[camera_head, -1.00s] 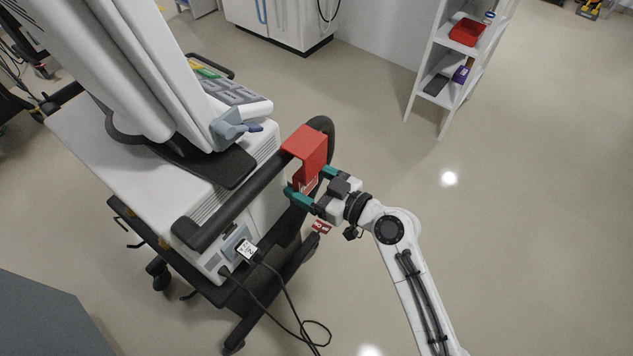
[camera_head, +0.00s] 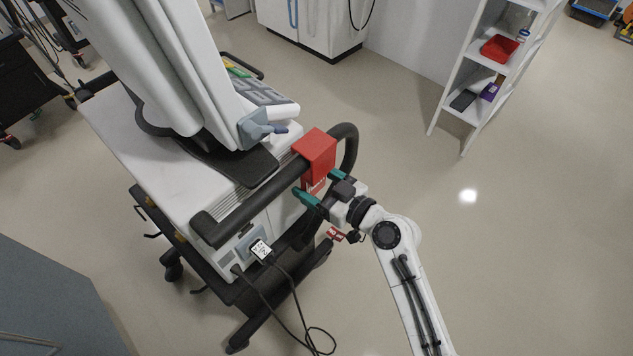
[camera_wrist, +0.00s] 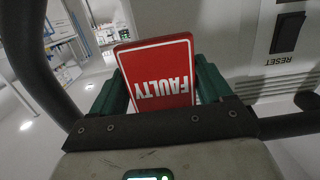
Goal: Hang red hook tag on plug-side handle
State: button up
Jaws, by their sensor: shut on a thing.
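The red hook tag (camera_head: 317,151) sits over the black handle (camera_head: 262,196) on the plug side of the ventilator cart. Its hooked top lies on the bar and its plate hangs down on the near side. My gripper (camera_head: 314,187) is shut on the lower plate with its green fingers. In the wrist view the tag (camera_wrist: 158,75) reads "FAULTY" upside down between the green fingers (camera_wrist: 160,92). Whether the hook bears fully on the bar is hidden. A white plug (camera_head: 261,249) with cables is at the cart's side below the handle.
The ventilator's white body (camera_head: 165,155) and screen stand left of the handle. A smaller red-and-white tag (camera_head: 335,234) hangs below my gripper. A white shelf (camera_head: 474,72) with a red bin (camera_head: 499,48) stands at the upper right. Floor to the right is clear.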

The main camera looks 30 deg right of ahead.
jog(key=o, duration=1)
jog(key=shift+s, duration=0.1)
jog(key=s+d+f+m+g+h, duration=0.1)
jog(key=s+g, duration=0.3)
jog(key=s, duration=0.5)
jog(key=s+d+f+m+g+h, duration=0.2)
jog(key=s+d+f+g+h, duration=0.1)
jog(key=s, duration=0.7)
jog(key=s+d+f+m+g+h, duration=0.1)
jog(key=s+d+f+g+h, duration=0.1)
jog(key=s+g, duration=0.5)
jog(key=shift+s+d+f+m, duration=0.1)
jog(key=shift+s+d+f, duration=0.25)
jog(key=shift+s, duration=0.15)
jog(key=shift+s+d+f+m, duration=0.1)
jog(key=shift+s+d+f, duration=0.15)
jog(key=shift+s, duration=0.3)
jog(key=shift+s+d+f+m, duration=0.1)
jog(key=shift+s+d+f, duration=0.15)
jog(key=shift+s+f, duration=0.2)
